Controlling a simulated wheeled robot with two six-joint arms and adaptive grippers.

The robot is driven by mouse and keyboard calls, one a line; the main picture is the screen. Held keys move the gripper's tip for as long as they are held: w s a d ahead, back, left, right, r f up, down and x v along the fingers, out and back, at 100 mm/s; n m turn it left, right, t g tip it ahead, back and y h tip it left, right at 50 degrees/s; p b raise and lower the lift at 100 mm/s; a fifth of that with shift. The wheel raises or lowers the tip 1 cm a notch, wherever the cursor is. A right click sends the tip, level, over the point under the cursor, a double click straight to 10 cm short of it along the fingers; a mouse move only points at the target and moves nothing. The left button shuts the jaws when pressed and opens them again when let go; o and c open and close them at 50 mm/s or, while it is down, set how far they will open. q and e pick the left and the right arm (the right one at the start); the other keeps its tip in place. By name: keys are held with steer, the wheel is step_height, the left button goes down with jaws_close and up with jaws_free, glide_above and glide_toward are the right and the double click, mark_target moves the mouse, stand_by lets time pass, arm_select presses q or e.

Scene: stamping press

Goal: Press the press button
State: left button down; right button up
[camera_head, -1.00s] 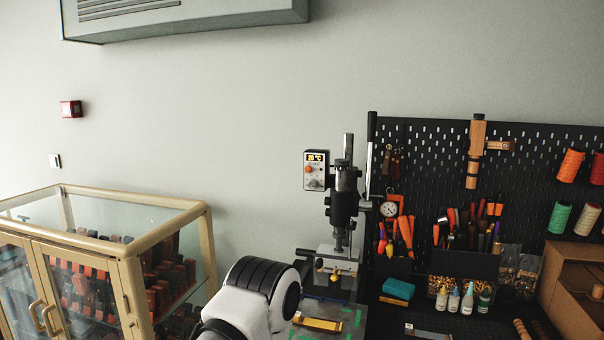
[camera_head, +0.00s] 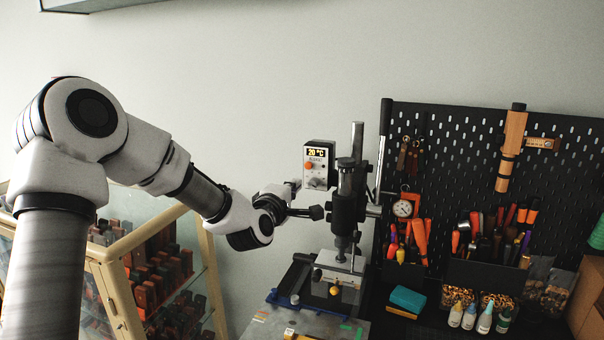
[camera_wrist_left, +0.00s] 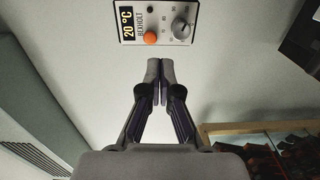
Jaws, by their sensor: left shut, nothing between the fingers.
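The stamping press (camera_head: 346,200) stands at the centre of the head view. Its control box (camera_head: 319,163) reads 20 °C and carries an orange button (camera_head: 309,166) and a grey knob below it. In the left wrist view the orange button (camera_wrist_left: 150,38) sits just beyond the fingertips, with a grey knob (camera_wrist_left: 181,28) to its right. My right gripper is not in view.
A glass cabinet (camera_head: 108,254) with wooden frame stands at left, under my left arm. A black pegboard (camera_head: 450,150) with tools stands at right. A teal block (camera_head: 407,300) and several small bottles lie in front of it.

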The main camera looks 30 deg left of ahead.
mark_target(307, 166)
arm_select(q)
steer(key=x, duration=0.4)
steer(key=r+x, duration=0.1)
steer(key=x, duration=0.1)
steer(key=shift+w+a+p, duration=0.25)
steer(key=shift+w+p, duration=0.1)
steer(key=shift+p, duration=0.05)
steer(key=shift+w+a, duration=0.1)
steer(key=shift+w, duration=0.25)
steer(key=shift+w+r, duration=0.1)
steer(key=shift+r, duration=0.15)
